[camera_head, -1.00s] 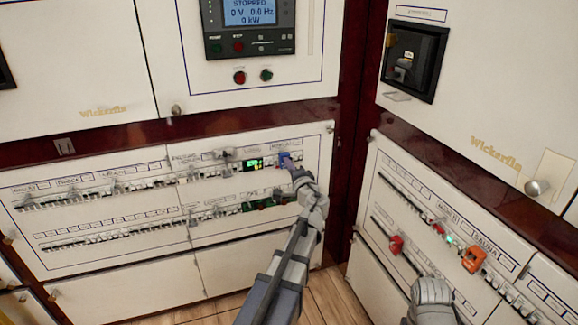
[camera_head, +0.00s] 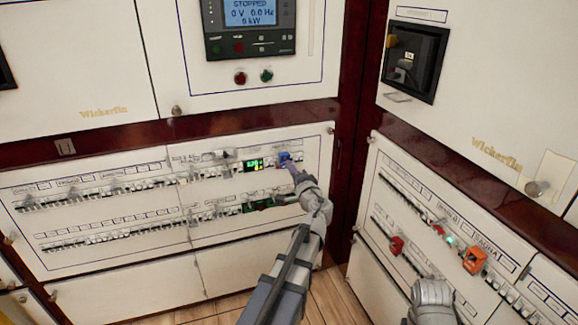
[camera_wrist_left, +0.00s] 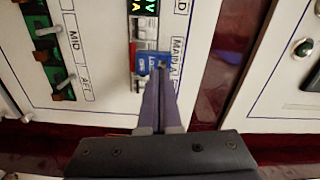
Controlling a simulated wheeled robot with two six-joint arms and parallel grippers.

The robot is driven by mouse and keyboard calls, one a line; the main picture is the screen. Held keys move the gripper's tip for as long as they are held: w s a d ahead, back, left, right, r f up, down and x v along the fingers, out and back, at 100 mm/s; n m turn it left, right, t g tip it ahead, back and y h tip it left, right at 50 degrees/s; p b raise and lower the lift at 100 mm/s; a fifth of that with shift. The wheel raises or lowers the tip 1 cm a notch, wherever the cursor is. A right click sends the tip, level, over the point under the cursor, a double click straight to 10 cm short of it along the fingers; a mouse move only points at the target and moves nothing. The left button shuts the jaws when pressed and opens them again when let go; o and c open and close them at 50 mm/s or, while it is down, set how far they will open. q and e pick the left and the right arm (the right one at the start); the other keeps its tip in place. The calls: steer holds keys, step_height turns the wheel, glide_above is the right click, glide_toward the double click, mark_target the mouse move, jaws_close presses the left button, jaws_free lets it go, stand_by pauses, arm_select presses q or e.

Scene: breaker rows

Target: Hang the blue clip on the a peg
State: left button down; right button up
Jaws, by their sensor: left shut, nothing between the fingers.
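The blue clip (camera_head: 285,157) is at the right end of the upper breaker row on the left panel. In the left wrist view the blue clip (camera_wrist_left: 143,62) sits against the breakers beside a handwritten label. My left gripper (camera_head: 291,166) is shut and empty, its narrow purple fingers pointing at the clip. In the wrist view the tips (camera_wrist_left: 158,72) overlap the clip's lower right; I cannot tell whether they touch it. I cannot make out a peg with certainty; a small grey fitting (camera_head: 65,146) is on the dark red rail at left.
A green-lit meter (camera_head: 253,165) is just left of the clip. The right panel carries an orange device (camera_head: 474,260) and a red one (camera_head: 396,245). A dark red corner post (camera_head: 352,130) stands between the panels. Part of my right arm shows at lower right, without its fingers.

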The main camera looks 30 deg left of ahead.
arm_select(q)
steer(key=v, duration=0.8)
stand_by(0.4)
steer(key=x, duration=1)
stand_by(0.5)
steer(key=shift+w+a, duration=0.25)
steer(key=shift+a, duration=0.05)
stand_by(0.3)
steer(key=shift+d, duration=0.1)
steer(key=v, duration=1)
steer(key=shift+s+d, duration=0.2)
steer(key=shift+s, duration=0.15)
stand_by(0.7)
